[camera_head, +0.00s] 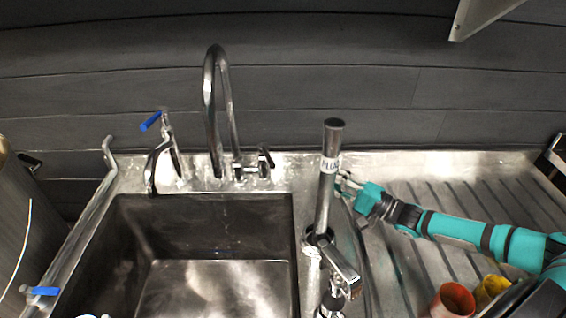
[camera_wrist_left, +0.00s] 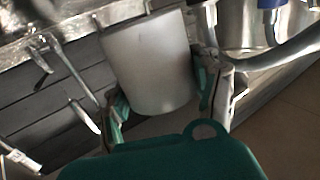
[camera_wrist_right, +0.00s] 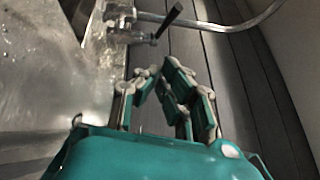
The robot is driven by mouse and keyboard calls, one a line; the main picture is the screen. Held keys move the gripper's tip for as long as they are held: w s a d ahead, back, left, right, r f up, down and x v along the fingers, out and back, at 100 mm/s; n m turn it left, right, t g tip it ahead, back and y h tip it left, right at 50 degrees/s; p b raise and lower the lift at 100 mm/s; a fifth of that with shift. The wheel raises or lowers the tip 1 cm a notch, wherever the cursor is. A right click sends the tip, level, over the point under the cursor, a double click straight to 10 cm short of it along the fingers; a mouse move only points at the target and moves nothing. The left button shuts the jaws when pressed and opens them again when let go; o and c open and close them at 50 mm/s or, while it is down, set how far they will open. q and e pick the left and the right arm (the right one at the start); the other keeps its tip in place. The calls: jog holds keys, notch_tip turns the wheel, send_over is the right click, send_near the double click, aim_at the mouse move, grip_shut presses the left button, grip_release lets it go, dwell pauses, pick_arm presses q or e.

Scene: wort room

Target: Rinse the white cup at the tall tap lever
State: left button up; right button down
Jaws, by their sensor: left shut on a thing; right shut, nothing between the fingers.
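The white cup (camera_wrist_left: 150,60) is in the left wrist view, between the two fingers of my left gripper (camera_wrist_left: 165,88), which is shut on it. In the head view only a small pale bit shows at the bottom edge, and I cannot tell whether it is the cup. The tall gooseneck tap (camera_head: 212,95) stands behind the sink, with its lever (camera_head: 265,160) at its right. The dark lever tip (camera_wrist_right: 168,22) also shows in the right wrist view, ahead of and apart from the fingers. My right gripper (camera_head: 346,183) is shut and empty, right of the lever; its fingers (camera_wrist_right: 160,72) also show there.
The steel sink (camera_head: 297,235) is empty. A smaller tap with a blue lever (camera_head: 150,121) stands left of the tall tap. A labelled steel column (camera_head: 327,200) rises between sink and drainboard (camera_head: 430,265). An orange cup (camera_head: 455,298) and a yellow cup (camera_head: 490,287) stand front right.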

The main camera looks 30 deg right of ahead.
pick_arm(q)
jog(key=shift+r+p, duration=0.55)
pick_arm(e)
send_near(267, 156)
jog(key=w+d, duration=0.3)
jog(key=w, duration=0.1)
pick_arm(q)
jog(key=shift+r+p, duration=0.7)
jog(key=shift+r, duration=0.1)
pick_arm(e)
jog(key=a, duration=0.2)
jog(key=w+a, duration=0.1)
jog(key=a, duration=0.1)
jog(key=shift+a+f, duration=0.15)
